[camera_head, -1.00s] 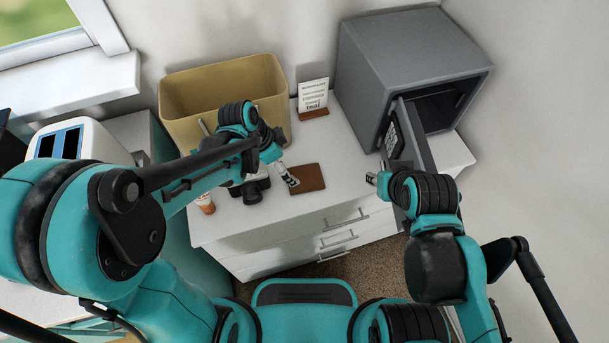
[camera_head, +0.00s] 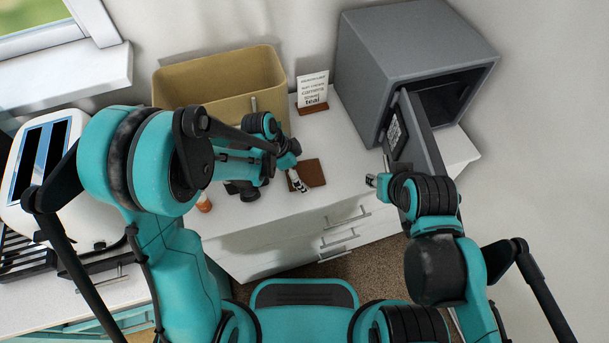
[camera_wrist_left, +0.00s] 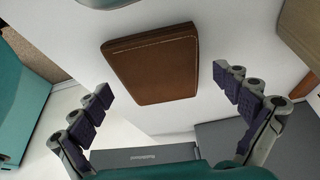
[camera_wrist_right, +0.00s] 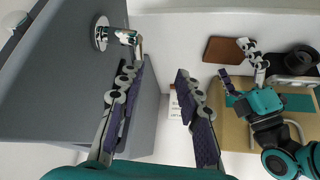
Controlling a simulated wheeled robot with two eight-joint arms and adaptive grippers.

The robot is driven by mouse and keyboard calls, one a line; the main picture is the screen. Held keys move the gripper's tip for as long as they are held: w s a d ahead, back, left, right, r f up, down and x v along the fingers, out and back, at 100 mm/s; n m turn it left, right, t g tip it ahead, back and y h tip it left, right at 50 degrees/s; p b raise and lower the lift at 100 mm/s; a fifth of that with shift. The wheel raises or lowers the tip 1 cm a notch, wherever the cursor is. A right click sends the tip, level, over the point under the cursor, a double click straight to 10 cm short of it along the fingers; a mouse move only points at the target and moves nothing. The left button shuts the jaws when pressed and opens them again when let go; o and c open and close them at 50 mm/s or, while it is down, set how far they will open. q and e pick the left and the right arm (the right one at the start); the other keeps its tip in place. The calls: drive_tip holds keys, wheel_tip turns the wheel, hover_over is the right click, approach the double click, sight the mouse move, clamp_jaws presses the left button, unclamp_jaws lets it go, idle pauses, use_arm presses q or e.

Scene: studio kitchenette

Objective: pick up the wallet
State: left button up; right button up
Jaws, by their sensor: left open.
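The brown leather wallet (camera_head: 314,171) lies flat on the white cabinet top, in front of the small sign. My left gripper (camera_head: 297,181) is just above its left part and covers some of it. In the left wrist view the wallet (camera_wrist_left: 152,68) shows whole, between and beyond the spread fingers of the open left gripper (camera_wrist_left: 163,82). The fingers look apart from it. In the right wrist view the wallet (camera_wrist_right: 228,50) lies beside the left gripper. My right gripper (camera_head: 372,180) is open and empty near the safe door, its fingers spread in its own wrist view (camera_wrist_right: 160,78).
The grey safe (camera_head: 410,60) stands at the right with its door (camera_head: 419,140) open. A tan bin (camera_head: 215,85) stands behind my left arm, and the sign (camera_head: 313,90) stands behind the wallet. A dark object (camera_head: 243,191) and an orange-and-white container (camera_head: 204,203) are left of the wallet.

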use_arm(q)
drive_tip(key=shift+r, duration=0.1)
drive_tip(key=c, duration=1.2)
drive_tip(key=shift+r, duration=0.1)
